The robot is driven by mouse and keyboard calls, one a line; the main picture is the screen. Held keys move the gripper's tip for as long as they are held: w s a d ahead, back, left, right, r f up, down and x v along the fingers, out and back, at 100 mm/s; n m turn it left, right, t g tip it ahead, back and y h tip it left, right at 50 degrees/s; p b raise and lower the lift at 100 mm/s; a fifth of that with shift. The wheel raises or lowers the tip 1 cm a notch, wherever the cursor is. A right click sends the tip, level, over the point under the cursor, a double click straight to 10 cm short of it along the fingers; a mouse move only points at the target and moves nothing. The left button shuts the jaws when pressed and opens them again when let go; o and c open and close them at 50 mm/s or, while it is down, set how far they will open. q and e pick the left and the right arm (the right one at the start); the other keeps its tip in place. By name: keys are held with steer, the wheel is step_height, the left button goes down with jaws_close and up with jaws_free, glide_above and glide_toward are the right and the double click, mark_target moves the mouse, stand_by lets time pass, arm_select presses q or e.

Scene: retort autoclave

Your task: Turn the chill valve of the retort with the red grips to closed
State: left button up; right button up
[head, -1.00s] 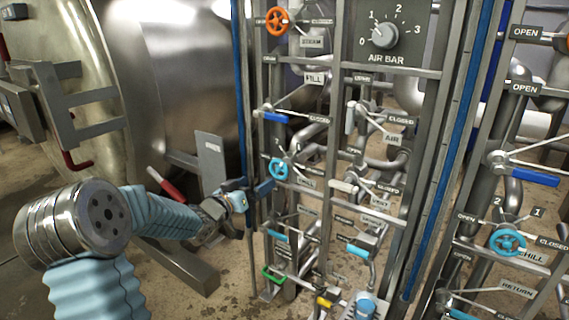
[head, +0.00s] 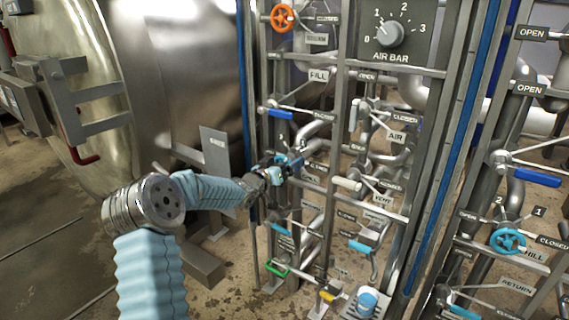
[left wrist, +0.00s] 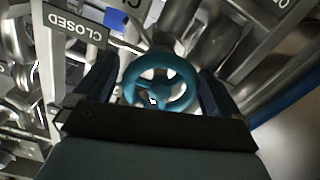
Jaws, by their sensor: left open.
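The chill valve is a light blue handwheel on the left pipe rack, beside the retort (head: 165,80) with the red grip (head: 85,158). In the head view my left gripper (head: 289,164) is at this wheel and covers most of it. In the left wrist view the blue wheel (left wrist: 160,88) shows whole, between the two dark fingers of my open left gripper (left wrist: 158,92). I cannot tell whether the fingers touch its rim. A CLOSED plate (left wrist: 76,29) is at the upper left there. My right gripper is not in view.
An orange wheel (head: 282,17) and a blue lever (head: 281,114) sit above on the same rack. An AIR BAR dial (head: 389,34) is to the right. Another light blue wheel (head: 508,241) is on the right rack. Pipes and levers crowd the area around my left gripper.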

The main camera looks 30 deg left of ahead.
arm_select(q)
steer(key=c, duration=1)
steer(key=shift+o, duration=0.2)
steer(key=shift+d+f+m+b, duration=0.1)
steer(key=shift+d+m+b, duration=0.05)
steer(key=shift+m+b, duration=5.55)
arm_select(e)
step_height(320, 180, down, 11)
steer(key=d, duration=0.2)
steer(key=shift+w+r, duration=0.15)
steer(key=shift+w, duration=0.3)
arm_select(q)
steer(key=shift+m, duration=0.4)
steer(key=o, duration=1)
steer(key=shift+c, duration=0.2)
steer(key=shift+s, duration=0.1)
